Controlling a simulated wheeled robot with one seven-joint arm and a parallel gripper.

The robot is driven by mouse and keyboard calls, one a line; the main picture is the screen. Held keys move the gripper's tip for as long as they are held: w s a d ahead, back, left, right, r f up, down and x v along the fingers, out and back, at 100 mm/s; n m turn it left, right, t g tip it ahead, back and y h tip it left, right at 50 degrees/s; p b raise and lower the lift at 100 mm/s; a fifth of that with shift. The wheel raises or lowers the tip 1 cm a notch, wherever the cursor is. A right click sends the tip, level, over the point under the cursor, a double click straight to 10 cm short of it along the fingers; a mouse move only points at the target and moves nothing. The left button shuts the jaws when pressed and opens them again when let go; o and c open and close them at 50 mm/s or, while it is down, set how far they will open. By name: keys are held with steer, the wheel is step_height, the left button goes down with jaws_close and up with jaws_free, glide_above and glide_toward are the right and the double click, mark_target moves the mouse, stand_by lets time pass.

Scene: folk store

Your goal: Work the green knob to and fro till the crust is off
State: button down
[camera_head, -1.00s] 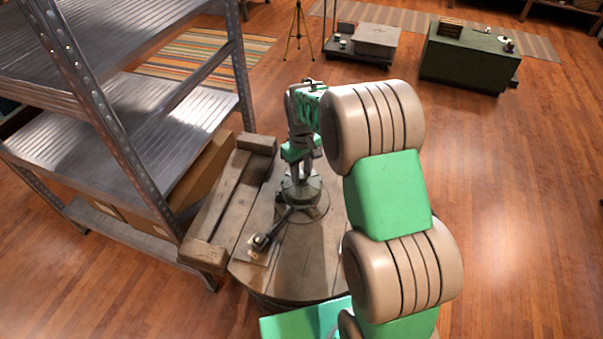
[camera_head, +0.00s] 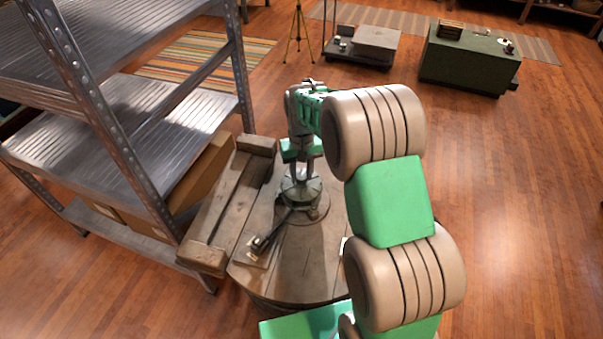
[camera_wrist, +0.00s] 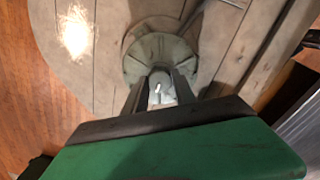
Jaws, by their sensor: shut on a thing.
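The green knob (camera_wrist: 150,53) is a pale grey-green, scalloped round piece on a round base, set on a round wooden table top. It also shows in the head view (camera_head: 301,188), below my arm's end. My gripper (camera_wrist: 161,88) points down over the knob, with its two fingers closed around a light grey part at the knob's middle. In the head view my gripper (camera_head: 301,172) stands upright above the knob, its fingertips partly hidden. I cannot make out any crust on the knob.
A dark-handled tool (camera_head: 262,243) lies on the round wooden table top (camera_head: 300,262), left of the knob. A wooden frame (camera_head: 222,215) stands against the table's left side, with a metal shelf rack (camera_head: 110,140) beyond it.

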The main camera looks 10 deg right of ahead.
mark_target(301, 176)
steer(key=c, duration=1)
jaws_free()
steer(key=shift+r, duration=0.15)
step_height(301, 176, up, 8)
steer(key=shift+f+b, duration=0.2)
steer(key=shift+b, duration=0.15)
